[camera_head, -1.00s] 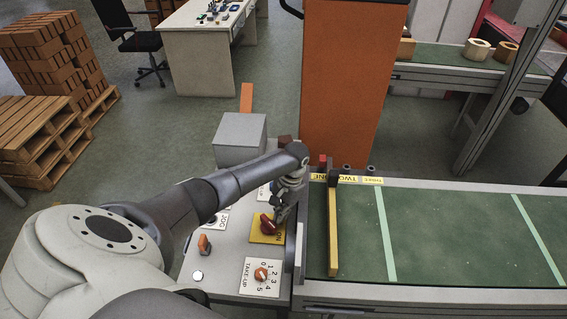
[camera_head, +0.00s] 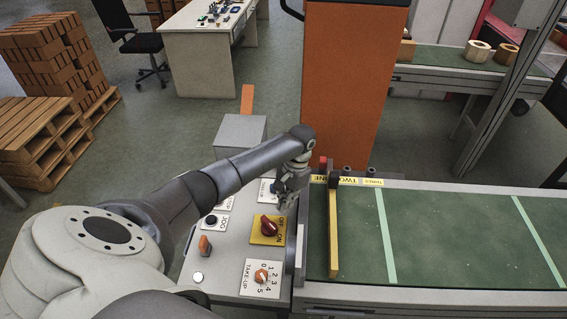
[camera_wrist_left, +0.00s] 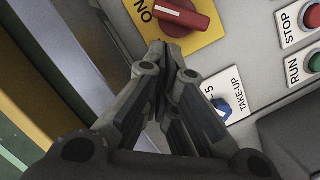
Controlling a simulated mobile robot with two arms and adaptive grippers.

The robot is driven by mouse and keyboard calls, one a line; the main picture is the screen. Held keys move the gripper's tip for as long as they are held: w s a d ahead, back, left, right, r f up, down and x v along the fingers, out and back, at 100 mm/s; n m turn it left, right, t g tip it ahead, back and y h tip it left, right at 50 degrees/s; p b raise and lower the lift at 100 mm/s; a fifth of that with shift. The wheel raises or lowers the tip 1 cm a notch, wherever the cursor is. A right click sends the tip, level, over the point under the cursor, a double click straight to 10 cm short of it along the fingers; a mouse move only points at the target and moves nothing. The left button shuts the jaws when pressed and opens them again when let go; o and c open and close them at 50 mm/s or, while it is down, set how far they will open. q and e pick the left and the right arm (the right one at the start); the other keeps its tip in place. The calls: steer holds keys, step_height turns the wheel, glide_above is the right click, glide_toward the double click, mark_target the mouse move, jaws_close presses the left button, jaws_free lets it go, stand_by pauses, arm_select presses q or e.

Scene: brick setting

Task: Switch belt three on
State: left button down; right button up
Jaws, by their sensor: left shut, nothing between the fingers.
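A red rotary knob (camera_head: 268,225) sits on a yellow OFF-ON plate (camera_head: 257,239) on the grey control panel. The knob and its ON lettering also show in the wrist view, the knob (camera_wrist_left: 182,14) at the top. My left gripper (camera_head: 284,203) is above the panel beside the knob, towards the panel's far end. In the wrist view its fingertips (camera_wrist_left: 165,48) are together, just below the knob, with nothing between them. Whether they touch the plate is unclear. Small yellow signs lettered ONE, TWO and THREE (camera_head: 372,182) stand at the belt's far edge. My right gripper is not seen.
The panel also carries an orange TAKE-UP dial (camera_head: 261,275), a black JOG button (camera_head: 211,220) and an orange switch (camera_head: 205,244). The green conveyor belt (camera_head: 440,235) with a yellow bar (camera_head: 333,235) lies right of it. An orange cabinet (camera_head: 350,80) stands behind.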

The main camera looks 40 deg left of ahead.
arm_select(q)
steer(key=v, duration=0.6)
steer(key=shift+s, duration=0.1)
stand_by(0.4)
